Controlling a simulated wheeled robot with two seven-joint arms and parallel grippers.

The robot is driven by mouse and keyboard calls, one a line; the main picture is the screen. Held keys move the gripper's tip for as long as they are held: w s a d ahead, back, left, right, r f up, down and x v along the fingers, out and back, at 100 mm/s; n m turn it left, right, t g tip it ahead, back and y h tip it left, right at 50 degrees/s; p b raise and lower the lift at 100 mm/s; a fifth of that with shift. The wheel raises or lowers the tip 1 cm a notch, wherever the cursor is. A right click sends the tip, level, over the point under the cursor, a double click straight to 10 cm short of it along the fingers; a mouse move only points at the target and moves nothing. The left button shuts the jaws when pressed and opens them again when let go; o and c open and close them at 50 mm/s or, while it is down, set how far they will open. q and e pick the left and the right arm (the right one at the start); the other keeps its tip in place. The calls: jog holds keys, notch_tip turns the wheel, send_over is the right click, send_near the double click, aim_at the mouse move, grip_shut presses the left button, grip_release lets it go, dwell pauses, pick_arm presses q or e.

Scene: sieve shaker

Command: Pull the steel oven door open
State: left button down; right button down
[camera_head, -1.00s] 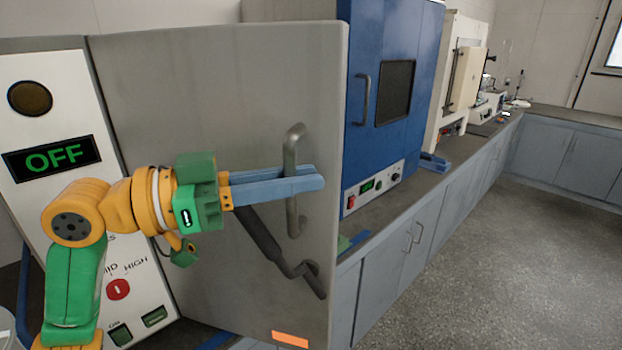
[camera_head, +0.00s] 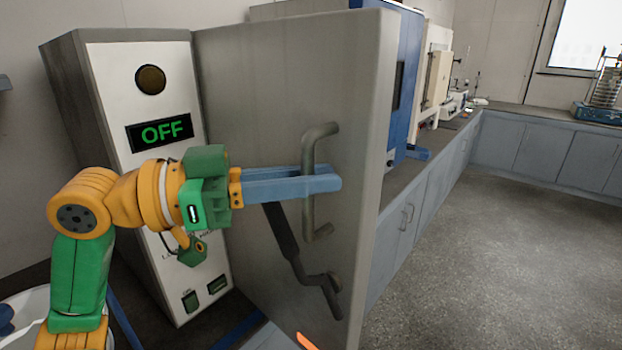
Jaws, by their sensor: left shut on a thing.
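The grey steel oven door (camera_head: 255,120) stands swung out at an angle from the oven's white control panel (camera_head: 115,100). Its handled face is towards me, and its free edge is on the right. A curved vertical metal handle (camera_head: 320,135) is near that edge. My left gripper (camera_head: 325,182) comes in from the left, with its long blue fingers level across the handle and shut on it about halfway up. A dark bent lever (camera_head: 285,235) is below the fingers. The door hides the oven's inside. My right gripper is not in view.
The panel has a dark round lamp (camera_head: 150,79) and a green "OFF" display (camera_head: 160,132). A blue oven (camera_head: 408,75) stands behind the door on a long counter with grey-blue cabinets (camera_head: 425,220). The grey floor (camera_head: 480,270) at right is clear.

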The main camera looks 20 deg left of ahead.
pick_arm(q)
jog(key=shift+s+a+r, duration=0.15)
jog(key=shift+s, duration=0.05)
dwell(0.3)
jog(key=c, duration=1.1)
grip_release()
jog(key=b+v, duration=0.3)
jog(key=v, duration=0.4)
jog(key=shift+a+b, duration=0.1)
jog(key=shift+b, duration=0.2)
